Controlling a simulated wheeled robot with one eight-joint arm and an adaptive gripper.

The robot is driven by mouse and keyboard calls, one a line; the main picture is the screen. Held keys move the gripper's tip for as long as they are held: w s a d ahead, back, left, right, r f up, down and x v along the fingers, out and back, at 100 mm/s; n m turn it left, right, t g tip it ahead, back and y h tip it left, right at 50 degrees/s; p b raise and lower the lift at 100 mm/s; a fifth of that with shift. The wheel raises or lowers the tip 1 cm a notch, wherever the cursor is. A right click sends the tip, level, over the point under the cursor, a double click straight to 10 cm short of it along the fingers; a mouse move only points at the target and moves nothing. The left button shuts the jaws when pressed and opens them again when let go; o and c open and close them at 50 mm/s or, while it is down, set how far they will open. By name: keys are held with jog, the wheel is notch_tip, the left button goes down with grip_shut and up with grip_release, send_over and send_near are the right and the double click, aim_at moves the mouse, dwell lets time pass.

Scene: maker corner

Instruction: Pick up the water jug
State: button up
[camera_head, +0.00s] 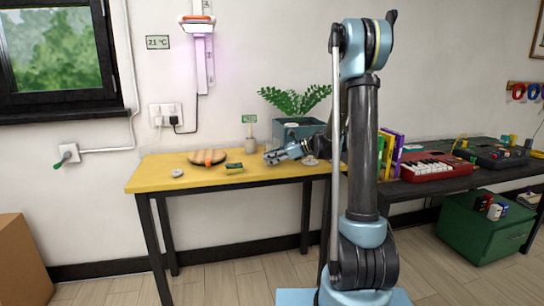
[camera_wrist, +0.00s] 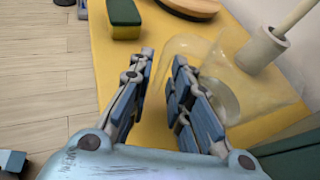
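The water jug (camera_wrist: 268,92) is clear and see-through. In the wrist view it stands upright on the yellow table (camera_wrist: 112,62), right of my fingers, with its looped handle (camera_wrist: 178,45) toward them. I cannot make the jug out clearly in the head view. My gripper (camera_wrist: 164,58) is open, with a gap between its two fingers and yellow table top showing there. The right fingertip is close beside the handle; I cannot tell whether they touch. In the head view my gripper (camera_head: 268,157) is low over the table's right part.
A green and yellow sponge (camera_wrist: 124,18) and a round wooden board (camera_head: 201,158) lie to the left. A pale pot with a stick (camera_head: 250,146) stands behind. A blue-green planter (camera_head: 290,135) is close to my arm. The table's front left is mostly clear.

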jog(key=shift+w+a+f, duration=0.1)
jog(key=shift+a+f, duration=0.15)
jog(key=shift+a, duration=0.4)
grip_shut()
jog(key=shift+r, duration=0.2)
